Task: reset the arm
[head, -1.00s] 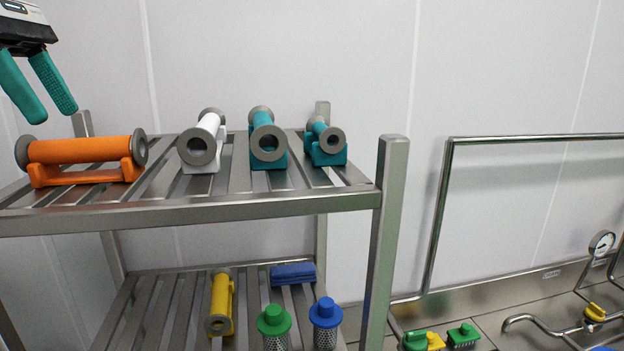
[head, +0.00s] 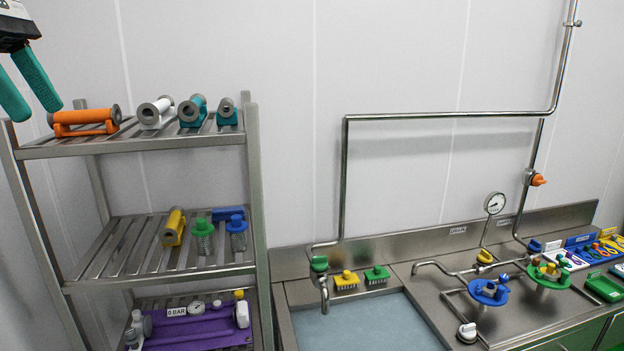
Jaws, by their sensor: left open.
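My left gripper (head: 22,92) is at the upper left of the head view, with two teal fingers spread apart and nothing between them. It hangs in front of the wall, left of and above the orange spool piece (head: 86,117) on the rack's top shelf. Its arm is mostly cut off by the picture's edge. My right gripper is not in the head view.
A metal rack (head: 254,185) stands at left. Its top shelf also holds a white piece (head: 155,112) and two teal ones. Below are a yellow piece (head: 174,227) and strainers. At right is a sink (head: 370,325) with pipes, brushes and a gauge (head: 494,203).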

